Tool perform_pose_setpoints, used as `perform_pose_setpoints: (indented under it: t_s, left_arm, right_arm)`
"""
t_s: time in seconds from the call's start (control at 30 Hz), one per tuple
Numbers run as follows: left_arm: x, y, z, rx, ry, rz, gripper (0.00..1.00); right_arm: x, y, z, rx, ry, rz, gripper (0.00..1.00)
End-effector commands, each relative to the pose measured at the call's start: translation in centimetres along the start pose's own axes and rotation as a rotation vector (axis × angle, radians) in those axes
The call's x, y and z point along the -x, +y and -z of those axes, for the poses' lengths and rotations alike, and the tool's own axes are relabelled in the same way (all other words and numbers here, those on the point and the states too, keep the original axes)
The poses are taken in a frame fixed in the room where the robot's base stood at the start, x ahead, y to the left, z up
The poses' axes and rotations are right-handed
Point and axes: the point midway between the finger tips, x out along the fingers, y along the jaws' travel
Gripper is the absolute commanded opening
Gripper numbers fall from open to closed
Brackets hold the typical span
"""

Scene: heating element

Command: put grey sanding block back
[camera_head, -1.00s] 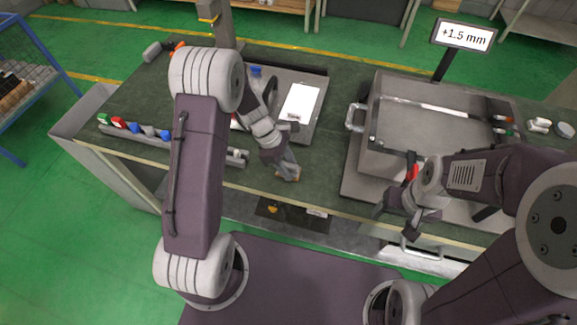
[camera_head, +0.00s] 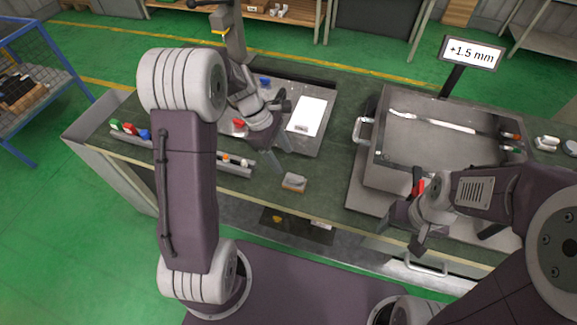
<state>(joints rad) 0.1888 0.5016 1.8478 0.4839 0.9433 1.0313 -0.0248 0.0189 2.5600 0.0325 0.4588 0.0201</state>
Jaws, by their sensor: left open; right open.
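A small block (camera_head: 293,182), grey on top with a tan side, lies on the green bench top near its front edge. I take it to be the grey sanding block. My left gripper (camera_head: 281,157) is open and empty, just behind and left of the block, with its fingertips apart from it. My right gripper (camera_head: 404,232) is open at the front of the grey machine on the right, well away from the block. The long grey rack (camera_head: 234,167) stands along the bench's left front, partly hidden by my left arm.
A grey tray (camera_head: 322,131) with a white sheet (camera_head: 307,115) lies behind the block. The large grey box-shaped machine (camera_head: 400,155) with a side handle (camera_head: 362,130) stands right. A display (camera_head: 471,54) reads +1.5 mm. Bare bench surrounds the block.

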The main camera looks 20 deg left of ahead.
Motion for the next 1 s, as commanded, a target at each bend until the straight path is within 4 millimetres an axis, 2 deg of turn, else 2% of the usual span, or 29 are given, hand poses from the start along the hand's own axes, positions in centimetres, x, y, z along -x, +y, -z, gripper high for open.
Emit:
perform_pose_setpoints:
  t_s: [0.1, 0.27, 0.37, 0.4, 0.5, 0.6, 0.63, 0.73, 1.0]
  left_arm:
    - [1.0, 0.0, 0.0, 0.001, 0.001, -0.001, 0.61]
    - [1.0, -0.7, 0.0, -0.058, 0.022, 0.005, 0.61]
    - [0.6, -4.4, 0.1, -0.405, 0.136, 0.035, 0.61]
    - [0.4, -6.2, 0.3, -0.599, 0.193, 0.058, 0.61]
    - [0.1, -10.0, 0.8, -1.057, 0.305, 0.123, 0.61]
    - [-0.2, -12.5, 1.2, -1.378, 0.366, 0.18, 0.61]
    - [-0.2, -12.9, 1.2, -1.438, 0.376, 0.191, 0.61]
    - [-0.3, -13.4, 1.3, -1.522, 0.389, 0.208, 0.61]
    - [-0.3, -13.4, 1.4, -1.517, 0.387, 0.208, 0.61]
  right_arm:
    - [0.1, 0.0, 0.0, 0.0, 0.0, 0.0, 0.69]
    - [0.1, 0.0, 0.0, 0.0, 0.0, 0.0, 0.69]
    - [0.1, 0.0, 0.0, 0.0, 0.0, 0.0, 0.69]
    - [0.1, 0.0, 0.0, 0.0, 0.0, 0.0, 0.69]
    - [0.0, 0.0, 0.0, 0.0, 0.0, 0.0, 0.69]
    - [0.1, 0.0, 0.0, 0.0, 0.0, 0.0, 0.69]
    - [0.1, 0.0, 0.0, 0.0, 0.0, 0.0, 0.69]
    - [0.1, 0.0, 0.0, 0.0, 0.0, 0.0, 0.69]
    - [0.0, 0.0, 0.0, 0.0, 0.0, 0.0, 0.69]
